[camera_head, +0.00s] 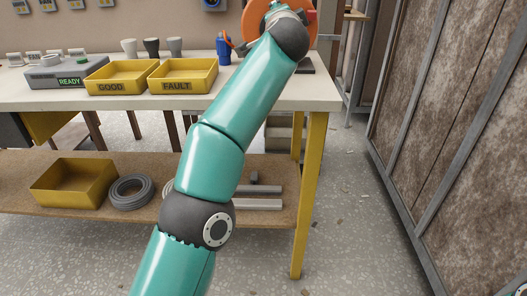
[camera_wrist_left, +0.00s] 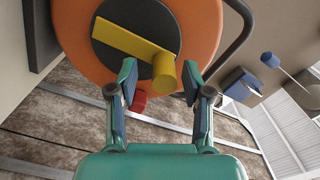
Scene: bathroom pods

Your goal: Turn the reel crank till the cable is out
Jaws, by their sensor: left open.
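The orange cable reel (camera_head: 254,14) stands at the back right of the workbench, partly hidden by my arm. In the left wrist view the reel (camera_wrist_left: 203,28) fills the top, with a dark round hub (camera_wrist_left: 150,20). A yellow crank arm (camera_wrist_left: 125,39) crosses the hub and ends in a yellow round handle (camera_wrist_left: 164,72). My left gripper (camera_wrist_left: 158,84) is open, with one finger on each side of the handle. A gap shows on the left, a smaller one on the right. I cannot make out any cable on the reel. My right gripper is in neither view.
Yellow bins marked GOOD (camera_head: 111,87) and FAULT (camera_head: 177,86), a grey READY box (camera_head: 45,78) and several cups stand on the bench (camera_head: 200,104). A grey coil (camera_head: 131,191) lies on the lower shelf.

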